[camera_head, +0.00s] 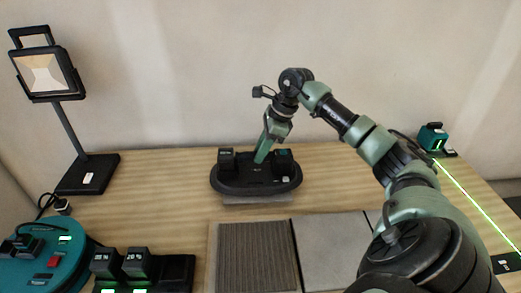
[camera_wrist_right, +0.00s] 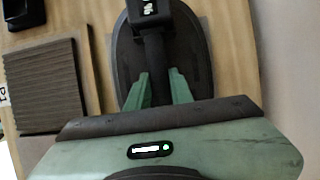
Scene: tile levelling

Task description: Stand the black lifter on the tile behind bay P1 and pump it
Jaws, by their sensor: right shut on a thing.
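The black lifter (camera_head: 240,186) has an oval base and a raised block at each end. It sits toward the back of the wooden table. A grey tile edge (camera_head: 256,199) shows just below its base, and most of that tile is hidden. My right gripper (camera_head: 262,156) comes down over the lifter's middle. In the wrist view the lifter (camera_wrist_right: 192,50) has its handle bar between my right gripper's (camera_wrist_right: 158,88) green fingers, which are shut on it. I cannot tell whether the base touches the tile. No P1 label is readable. My left gripper is not in view.
A ribbed brown-grey tile (camera_head: 257,256) and a plain grey tile (camera_head: 333,250) lie in front. A battery charger (camera_head: 177,272), teal round device (camera_head: 38,268) and work lamp (camera_head: 88,174) stand left. A laser level (camera_head: 432,138) casts a green line at right.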

